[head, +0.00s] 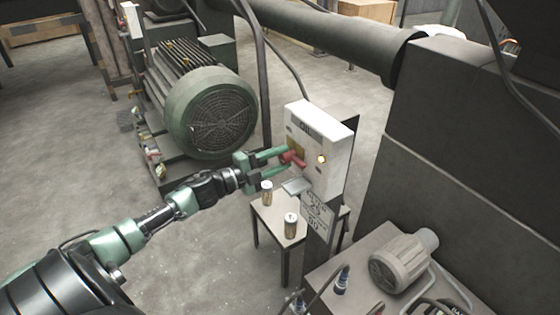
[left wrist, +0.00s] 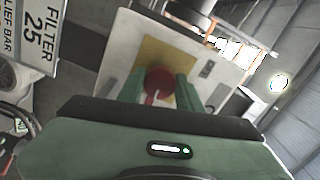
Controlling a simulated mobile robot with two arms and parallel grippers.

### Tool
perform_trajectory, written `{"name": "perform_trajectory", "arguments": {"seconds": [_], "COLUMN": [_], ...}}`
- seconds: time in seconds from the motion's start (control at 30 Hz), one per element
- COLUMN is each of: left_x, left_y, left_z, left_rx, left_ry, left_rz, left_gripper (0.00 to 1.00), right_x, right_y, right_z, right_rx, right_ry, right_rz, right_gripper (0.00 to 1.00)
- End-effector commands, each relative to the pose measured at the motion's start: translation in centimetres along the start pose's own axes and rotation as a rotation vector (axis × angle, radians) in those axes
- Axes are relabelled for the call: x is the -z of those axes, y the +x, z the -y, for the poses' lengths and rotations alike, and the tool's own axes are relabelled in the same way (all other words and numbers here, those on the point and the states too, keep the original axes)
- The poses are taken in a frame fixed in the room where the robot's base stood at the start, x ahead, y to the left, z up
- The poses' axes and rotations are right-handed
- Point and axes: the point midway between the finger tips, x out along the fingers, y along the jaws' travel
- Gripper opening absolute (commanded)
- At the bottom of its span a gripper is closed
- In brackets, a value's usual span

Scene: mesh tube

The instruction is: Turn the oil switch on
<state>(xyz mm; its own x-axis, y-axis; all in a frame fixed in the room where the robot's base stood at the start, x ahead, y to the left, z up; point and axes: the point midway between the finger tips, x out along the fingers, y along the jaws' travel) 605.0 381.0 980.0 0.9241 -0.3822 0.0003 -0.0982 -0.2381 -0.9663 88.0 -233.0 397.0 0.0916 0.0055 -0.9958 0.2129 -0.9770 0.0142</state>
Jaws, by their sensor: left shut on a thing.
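The oil switch is a red rotary knob (head: 291,158) on the front of a white control box (head: 325,135). The knob shows large in the left wrist view (left wrist: 160,82), on a yellow plate (left wrist: 171,53), with a pale mark on its lower left. My left gripper (head: 283,158) reaches it from the left, with its green fingers shut on the knob from two sides. The fingers also show on either side of the knob in the left wrist view (left wrist: 161,90). A small lamp (head: 321,159) right of the knob glows yellow. My right gripper is not in view.
A sign plate (head: 317,215) hangs below the box on its post. A small table (head: 266,222) with two cans stands below my left gripper. A green motor (head: 208,112) stands behind it. Another table at lower right bears a grey motor (head: 398,262).

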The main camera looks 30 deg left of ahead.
Motion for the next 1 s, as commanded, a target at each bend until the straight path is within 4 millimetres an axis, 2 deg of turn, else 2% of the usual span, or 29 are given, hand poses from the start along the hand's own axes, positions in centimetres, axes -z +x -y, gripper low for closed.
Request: {"name": "perform_trajectory", "arguments": {"seconds": [0.63, 0.67, 0.73, 1.0], "left_x": [0.04, 0.04, 0.03, 0.01], "left_y": [-0.02, -0.02, -0.02, -0.02], "left_z": [-0.09, -0.09, -0.09, -0.05], "left_rx": [-0.002, -0.002, -0.002, -0.001], "left_ry": [0.054, 0.054, 0.053, 0.052], "left_rz": [-0.001, -0.001, -0.001, 0.0], "left_gripper": [0.0, 0.38, 0.57, 0.57], "right_x": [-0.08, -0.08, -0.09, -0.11], "right_y": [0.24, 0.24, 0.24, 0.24], "right_z": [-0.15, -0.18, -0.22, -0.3], "right_rx": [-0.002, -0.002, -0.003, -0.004], "right_ry": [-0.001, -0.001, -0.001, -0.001], "right_rz": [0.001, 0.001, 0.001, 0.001], "right_gripper": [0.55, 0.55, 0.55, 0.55]}}
